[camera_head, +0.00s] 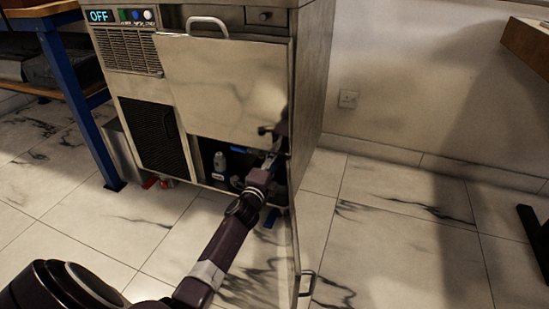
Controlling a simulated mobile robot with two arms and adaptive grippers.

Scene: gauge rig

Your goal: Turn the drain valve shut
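A small red-handled fitting (150,183), which looks like the drain valve, sits low at the front left bottom edge of the machine (225,82). It is small, and I cannot tell how its handle is turned. My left arm reaches up from the lower left. My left gripper (276,145) is at the right side of the machine's low opening, close to the front panel's lower right corner. It is well to the right of the red fitting. Its fingers are dark and overlap the machine, so I cannot tell whether they are open. My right gripper is not in view.
An open door (294,240) juts forward from the machine's right side, with a handle (307,283). A grey bottle (220,161) stands inside the low opening. A blue-legged bench (75,95) is at left. The display (99,16) reads OFF.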

